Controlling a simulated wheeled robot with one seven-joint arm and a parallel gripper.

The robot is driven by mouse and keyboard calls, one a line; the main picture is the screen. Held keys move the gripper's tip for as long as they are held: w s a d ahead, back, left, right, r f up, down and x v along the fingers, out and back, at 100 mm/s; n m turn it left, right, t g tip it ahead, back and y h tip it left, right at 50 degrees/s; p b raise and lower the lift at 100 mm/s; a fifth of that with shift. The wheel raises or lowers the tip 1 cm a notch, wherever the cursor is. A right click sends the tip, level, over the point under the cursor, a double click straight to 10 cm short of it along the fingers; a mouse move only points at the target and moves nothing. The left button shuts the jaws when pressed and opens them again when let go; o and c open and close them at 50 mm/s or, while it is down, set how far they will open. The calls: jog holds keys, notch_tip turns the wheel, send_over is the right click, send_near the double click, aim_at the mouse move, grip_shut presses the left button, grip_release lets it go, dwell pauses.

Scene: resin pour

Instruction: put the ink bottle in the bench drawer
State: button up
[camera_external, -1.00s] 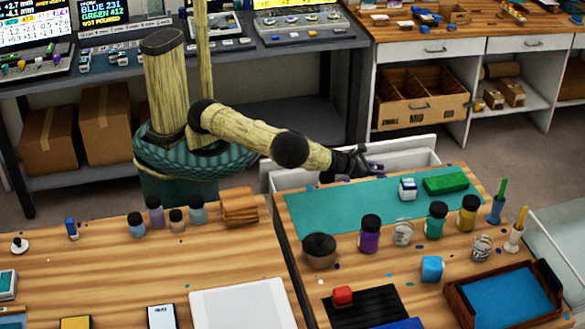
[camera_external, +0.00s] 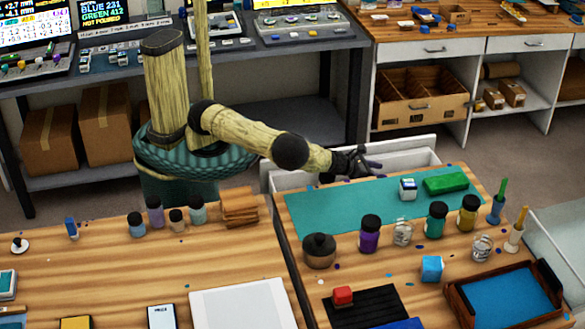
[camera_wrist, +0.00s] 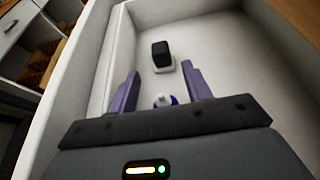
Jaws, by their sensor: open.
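The bench drawer (camera_external: 400,158) is pulled open behind the right bench; its white inside fills much of the wrist view (camera_wrist: 225,60). My gripper (camera_external: 372,166) is over the drawer, and its purple fingers (camera_wrist: 160,92) are apart in the wrist view.
A black-topped white block (camera_wrist: 163,55) lies further along in the drawer. On the right bench are a teal mat (camera_external: 330,212), a green block (camera_external: 446,184), a purple jar (camera_external: 369,236) and several other jars. The drawer walls stand close around my gripper.

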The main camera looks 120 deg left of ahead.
jog(key=shift+r, duration=0.55)
jog(key=s+d+r+p, duration=0.1)
jog(key=s+d+r, duration=0.2)
jog(key=r, duration=0.5)
jog(key=shift+r, duration=0.3)
jog(key=shift+s+d+r, duration=0.1)
